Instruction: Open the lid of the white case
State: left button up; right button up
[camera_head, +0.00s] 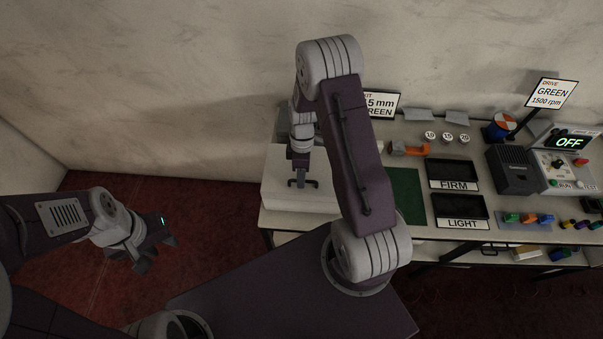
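The white case (277,196) is at the left end of the table, partly hidden behind my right arm. Its top looks flat and closed, but the seam of the lid cannot be made out. My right gripper (303,184) points down over the case with its two fingers apart and nothing between them. Whether the fingers touch the case cannot be told. My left gripper (160,260) is away from the table at the lower left, over the red floor, with its fingers apart and empty.
Right of the case lie a green mat (408,194) and black trays marked FIRM (453,173) and LIGHT (459,207). An orange-and-grey part (410,149) and several round weights stand behind them. A sign (383,105) stands behind my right arm.

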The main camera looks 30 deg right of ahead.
grip_shut()
dwell(1.4)
